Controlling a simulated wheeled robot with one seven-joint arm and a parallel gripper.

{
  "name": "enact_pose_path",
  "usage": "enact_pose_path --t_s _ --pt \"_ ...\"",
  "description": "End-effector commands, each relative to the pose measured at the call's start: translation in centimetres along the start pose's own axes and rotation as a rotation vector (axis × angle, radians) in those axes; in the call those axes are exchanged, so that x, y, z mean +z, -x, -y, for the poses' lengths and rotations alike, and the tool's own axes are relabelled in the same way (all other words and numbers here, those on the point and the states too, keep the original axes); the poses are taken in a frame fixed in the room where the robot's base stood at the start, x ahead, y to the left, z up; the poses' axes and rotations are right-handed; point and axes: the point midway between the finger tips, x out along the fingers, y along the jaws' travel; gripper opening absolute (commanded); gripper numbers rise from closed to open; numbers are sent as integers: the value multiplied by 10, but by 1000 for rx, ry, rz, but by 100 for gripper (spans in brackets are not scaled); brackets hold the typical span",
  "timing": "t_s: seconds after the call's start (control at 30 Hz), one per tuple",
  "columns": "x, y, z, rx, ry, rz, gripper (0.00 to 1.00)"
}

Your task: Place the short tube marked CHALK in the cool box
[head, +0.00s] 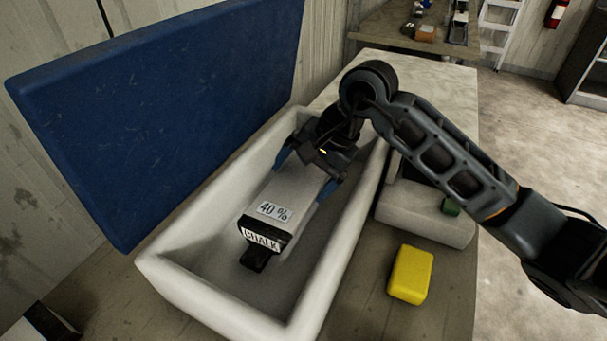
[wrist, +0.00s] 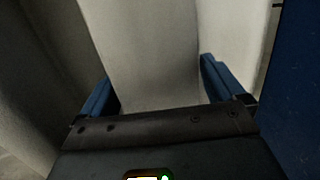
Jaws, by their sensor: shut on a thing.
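The short tube (head: 285,192) is pale grey-white, with a dark end labelled CHALK and a tag reading 40 %. It is inside the walls of the open white cool box (head: 334,272), its CHALK end towards the near side; whether it touches the floor I cannot tell. My gripper (head: 307,180) reaches down into the box from its far end and is shut on the tube. The wrist view shows the tube (wrist: 150,60) between the blue fingers. The box's blue lid (head: 160,110) stands raised along its left side.
A yellow block (head: 410,274) lies on the table right of the box. Shelving with small items (head: 425,30) stands at the back.

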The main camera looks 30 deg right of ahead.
Motion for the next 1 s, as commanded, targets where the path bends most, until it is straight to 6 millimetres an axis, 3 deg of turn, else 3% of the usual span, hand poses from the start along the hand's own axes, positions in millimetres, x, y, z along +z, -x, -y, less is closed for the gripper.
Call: enact_pose_path --t_s 0.6,0.63,1.0 --pt "-1 -5 -2 -3 0 -1 13" --pt "0 -6 -3 0 -1 0 97" --pt "0 -5 -2 -1 0 1 100"
